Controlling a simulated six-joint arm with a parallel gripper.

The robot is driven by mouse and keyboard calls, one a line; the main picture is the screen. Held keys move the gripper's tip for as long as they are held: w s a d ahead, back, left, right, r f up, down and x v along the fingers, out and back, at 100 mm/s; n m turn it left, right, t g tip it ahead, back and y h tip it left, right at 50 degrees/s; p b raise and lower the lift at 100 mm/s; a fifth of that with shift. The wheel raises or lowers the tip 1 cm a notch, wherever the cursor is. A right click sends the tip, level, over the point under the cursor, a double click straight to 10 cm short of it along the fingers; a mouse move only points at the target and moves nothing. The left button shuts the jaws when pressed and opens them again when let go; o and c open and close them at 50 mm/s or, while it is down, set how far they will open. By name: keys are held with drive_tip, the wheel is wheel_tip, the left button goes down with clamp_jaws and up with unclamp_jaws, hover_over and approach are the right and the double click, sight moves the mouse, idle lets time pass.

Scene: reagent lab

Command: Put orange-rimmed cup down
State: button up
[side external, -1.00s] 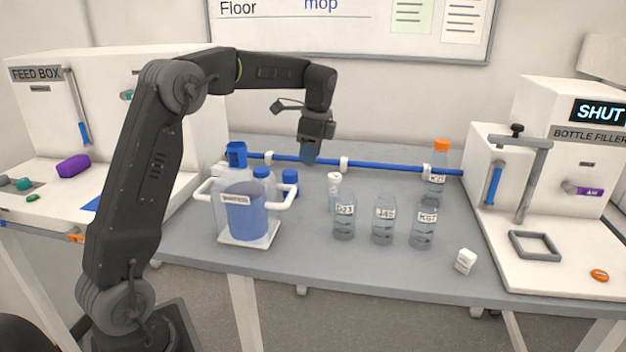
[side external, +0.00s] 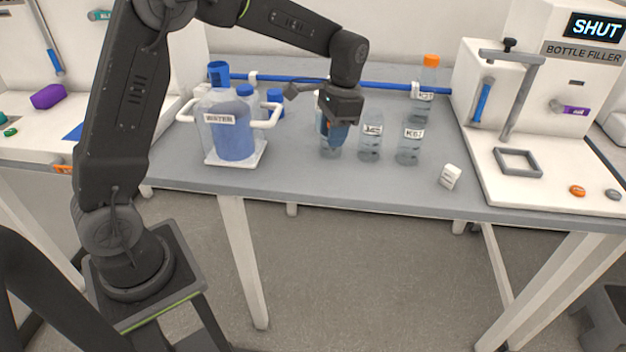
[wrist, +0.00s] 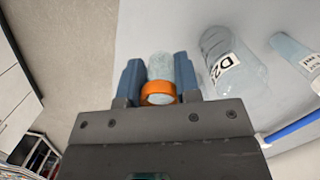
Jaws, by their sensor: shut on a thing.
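The orange-rimmed cup (wrist: 160,68) is small and clear, with an orange ring at the end facing the wrist camera. My gripper (wrist: 158,75) is shut on it, one blue finger on each side. In the side external view my gripper (side external: 334,138) points down, low at the row of clear bottles, and hides most of the bottle behind it. I cannot make out the cup there. In the wrist view the cup shows against the grey bench top (wrist: 135,35), near its edge. I cannot tell whether its base touches the bench.
The labelled bottle "D2" (wrist: 232,62) stands close to the right finger in the wrist view. Two clear bottles (side external: 371,143) (side external: 409,142) stand right of my gripper. The water jug (side external: 235,140) stands left. A small white box (side external: 449,176) and the bottle filler (side external: 530,110) are further right.

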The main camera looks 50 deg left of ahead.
wheel_tip(320, 180, up, 15)
drive_tip(key=s+a+m, duration=0.3)
drive_tip(key=s+a, duration=0.1)
drive_tip(key=a, duration=1.1)
drive_tip(key=s+a+m, duration=0.2)
drive_tip(key=s+a, duration=0.2)
drive_tip(key=a, duration=1.1)
drive_tip(key=shift+y, duration=0.3)
drive_tip(key=f, duration=1.8)
drive_tip(key=shift+s+a, duration=0.15)
drive_tip(key=shift+a, duration=0.05)
drive_tip(key=shift+t, duration=0.3)
drive_tip(key=shift+f, duration=2.7)
drive_tip(key=shift+f, duration=0.1)
drive_tip(key=o, duration=1)
